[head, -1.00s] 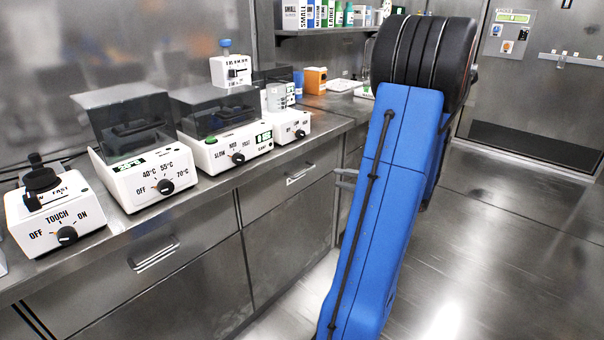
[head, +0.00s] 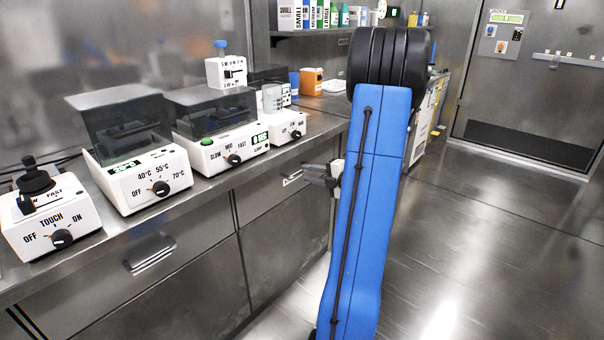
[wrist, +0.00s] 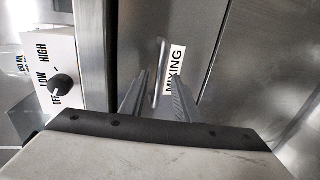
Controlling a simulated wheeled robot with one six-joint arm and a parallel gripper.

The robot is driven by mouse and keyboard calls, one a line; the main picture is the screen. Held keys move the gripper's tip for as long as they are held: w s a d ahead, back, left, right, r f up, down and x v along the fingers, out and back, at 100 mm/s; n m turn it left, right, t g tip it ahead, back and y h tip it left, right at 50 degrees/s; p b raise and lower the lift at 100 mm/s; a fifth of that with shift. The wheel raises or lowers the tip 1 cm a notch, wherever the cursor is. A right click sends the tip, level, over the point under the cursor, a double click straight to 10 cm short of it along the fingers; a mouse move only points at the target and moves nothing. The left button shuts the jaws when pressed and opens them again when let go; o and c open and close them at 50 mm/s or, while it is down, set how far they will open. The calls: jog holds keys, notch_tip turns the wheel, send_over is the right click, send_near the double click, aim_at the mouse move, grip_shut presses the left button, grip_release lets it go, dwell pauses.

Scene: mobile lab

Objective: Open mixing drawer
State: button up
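The mixing drawer is the steel drawer front (head: 270,205) below the counter, and it looks shut. Its bar handle (head: 290,180) is partly covered by my gripper (head: 316,174) in the head view. In the wrist view, the drawer front carries a white label reading MIXING (wrist: 174,70). The handle (wrist: 160,65) shows beside this label, in line with the gap between the two fingers of my gripper (wrist: 155,88). The fingers stand apart on either side of the handle's near end. Whether they touch it cannot be told.
Another drawer with a handle (head: 149,254) is to the left. Several devices stand on the counter above, including a heater box (head: 135,150) and a mixer with a green button (head: 215,130). A knobbed device (wrist: 50,75) is near my gripper. The floor (head: 480,220) at right is clear.

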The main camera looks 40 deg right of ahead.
aim_at(303, 172)
jog(key=shift+x, duration=2.15)
grip_shut()
